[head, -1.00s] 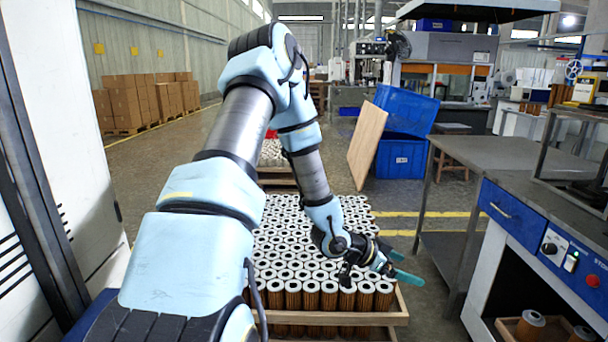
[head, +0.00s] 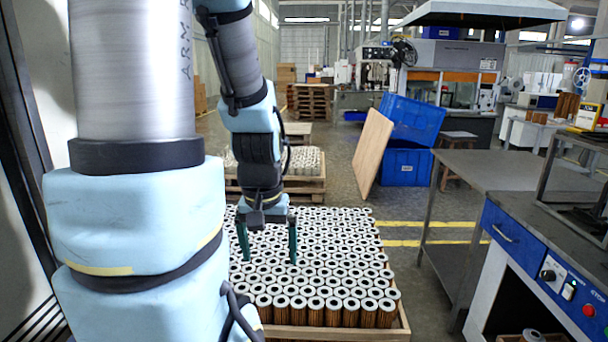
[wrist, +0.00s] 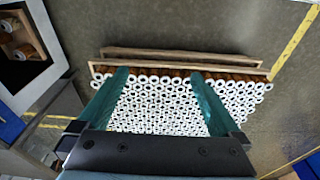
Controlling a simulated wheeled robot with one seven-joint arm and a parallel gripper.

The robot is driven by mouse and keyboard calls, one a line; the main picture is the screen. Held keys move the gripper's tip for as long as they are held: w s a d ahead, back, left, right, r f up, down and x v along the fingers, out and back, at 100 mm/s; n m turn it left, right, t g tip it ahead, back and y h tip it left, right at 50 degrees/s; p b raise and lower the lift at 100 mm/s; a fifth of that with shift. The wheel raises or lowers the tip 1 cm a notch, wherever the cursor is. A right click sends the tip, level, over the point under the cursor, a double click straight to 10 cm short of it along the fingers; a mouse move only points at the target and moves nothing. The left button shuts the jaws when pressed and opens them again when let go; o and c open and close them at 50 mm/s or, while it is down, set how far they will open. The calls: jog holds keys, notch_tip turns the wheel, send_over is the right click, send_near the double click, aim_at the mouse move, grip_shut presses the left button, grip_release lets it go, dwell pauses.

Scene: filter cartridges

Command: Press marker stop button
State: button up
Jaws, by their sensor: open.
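A round red button (head: 588,311) sits on the blue front panel (head: 530,262) of the grey workbench at the right edge of the head view. In the wrist view my gripper (wrist: 158,73) is spread above the cartridges; the button cannot be made out there.
Many white-topped filter cartridges (head: 320,275) stand packed on a wooden-edged pallet (head: 350,335) below my gripper. A grey metal table (head: 490,165) adjoins the workbench. Blue crates (head: 405,160) and a leaning wooden board (head: 372,152) are behind. Floor is open between pallet and table.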

grip_shut()
dwell(0.8)
dwell(0.8)
